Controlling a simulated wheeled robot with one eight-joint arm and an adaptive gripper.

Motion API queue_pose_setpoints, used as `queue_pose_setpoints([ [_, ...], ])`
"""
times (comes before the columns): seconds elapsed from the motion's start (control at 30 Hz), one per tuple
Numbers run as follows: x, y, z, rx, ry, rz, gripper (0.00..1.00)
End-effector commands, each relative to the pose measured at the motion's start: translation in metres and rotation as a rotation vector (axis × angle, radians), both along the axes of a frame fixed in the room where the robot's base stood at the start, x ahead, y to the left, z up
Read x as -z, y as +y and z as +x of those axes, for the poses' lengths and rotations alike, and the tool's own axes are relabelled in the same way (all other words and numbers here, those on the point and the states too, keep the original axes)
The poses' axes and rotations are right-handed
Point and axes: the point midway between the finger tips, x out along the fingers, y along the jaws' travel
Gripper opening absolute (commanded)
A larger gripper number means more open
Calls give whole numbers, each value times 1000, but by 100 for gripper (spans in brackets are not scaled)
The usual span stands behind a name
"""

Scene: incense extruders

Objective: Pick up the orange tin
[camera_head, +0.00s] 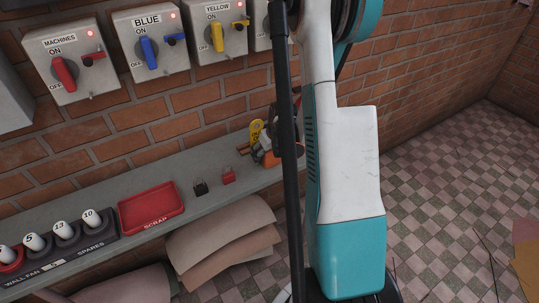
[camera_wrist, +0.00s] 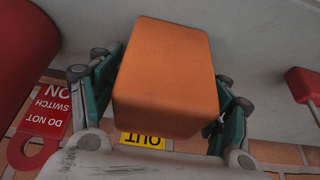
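The orange tin (camera_wrist: 165,70) is a block with rounded edges and fills the middle of the wrist view. My gripper (camera_wrist: 168,85) has one teal-and-grey finger on each side of it. The fingers are spread about as wide as the tin and lie close against its sides; whether they press on it cannot be told. In the head view the orange tin (camera_head: 270,158) is a small patch on the shelf by the wall, largely hidden by my gripper and arm. Whether it rests on the shelf or is lifted is unclear.
The grey shelf (camera_head: 100,190) holds a red scrap tray (camera_head: 151,208), a black padlock (camera_head: 201,188), a red padlock (camera_head: 228,177) and a spares rack (camera_head: 72,243). A yellow tag (camera_wrist: 142,140) and a red "do not switch on" tag (camera_wrist: 42,125) are close by. Switch boxes line the wall above.

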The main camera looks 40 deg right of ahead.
Motion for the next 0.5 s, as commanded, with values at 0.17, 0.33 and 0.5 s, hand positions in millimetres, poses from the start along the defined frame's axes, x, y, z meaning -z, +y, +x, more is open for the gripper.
queue_pose_setpoints([
  [0.17,0,0,0,0,0,0,24],
  [0.33,0,0,0,0,0,0,24],
  [0.5,-2,0,0,0,0,0,24],
])
